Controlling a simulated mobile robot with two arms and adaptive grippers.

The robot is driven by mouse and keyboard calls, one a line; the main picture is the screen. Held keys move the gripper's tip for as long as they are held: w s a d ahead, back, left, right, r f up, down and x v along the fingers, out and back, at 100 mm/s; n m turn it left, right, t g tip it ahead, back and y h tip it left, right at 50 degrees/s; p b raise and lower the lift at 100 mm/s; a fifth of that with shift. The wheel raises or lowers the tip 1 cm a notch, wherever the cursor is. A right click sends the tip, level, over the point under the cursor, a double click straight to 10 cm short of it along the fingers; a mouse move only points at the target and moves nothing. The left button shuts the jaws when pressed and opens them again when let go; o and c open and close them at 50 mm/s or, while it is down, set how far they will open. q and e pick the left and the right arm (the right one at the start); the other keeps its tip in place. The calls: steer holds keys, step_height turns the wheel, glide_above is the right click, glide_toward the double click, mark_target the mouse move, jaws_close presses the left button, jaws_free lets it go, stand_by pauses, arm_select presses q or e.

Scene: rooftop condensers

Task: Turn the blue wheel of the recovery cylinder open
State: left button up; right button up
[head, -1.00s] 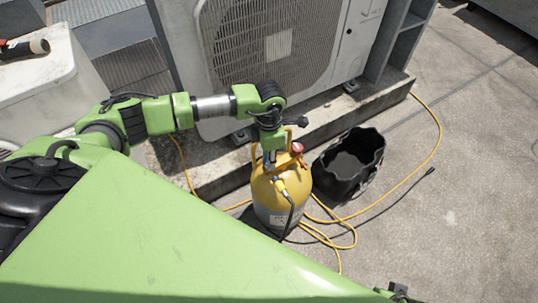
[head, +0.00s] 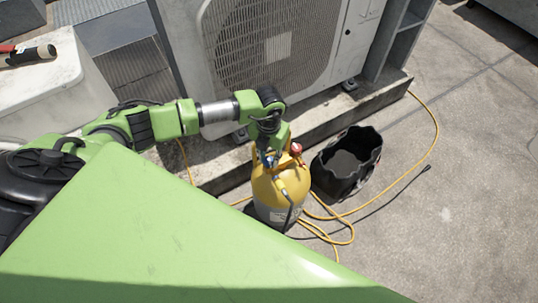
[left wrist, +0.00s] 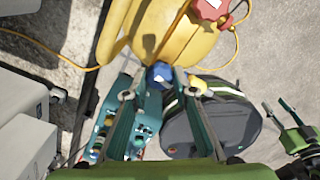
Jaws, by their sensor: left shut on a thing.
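The recovery cylinder (head: 266,188) is yellow on top with a grey lower part and stands upright on the roof; its yellow top also fills the upper middle of the left wrist view (left wrist: 180,38). The blue wheel (left wrist: 160,73) sits at its top, near a red wheel (left wrist: 210,7). My left gripper (head: 270,158) is over the cylinder's top; in the left wrist view its fingers close in on both sides of the blue wheel, shut on it. My right gripper (left wrist: 277,106) shows at the right of the left wrist view, fingers apart, empty.
A yellow hose (head: 425,150) loops over the roof around both. The condenser unit (head: 270,50) stands behind on a concrete ledge. Roof at right is clear.

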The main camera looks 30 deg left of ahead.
mark_target(269, 160)
arm_select(q)
steer(key=shift+n, duration=0.5)
arm_select(e)
steer(key=shift+s+d+f, duration=0.1)
steer(key=shift+s+f, duration=0.4)
steer(key=shift+f, duration=0.1)
arm_select(q)
steer(key=o, duration=1.1)
steer(key=shift+r, duration=0.1)
step_height(269, 160, up, 12)
steer(key=shift+f, duration=0.1)
arm_select(e)
steer(key=shift+s, duration=0.1)
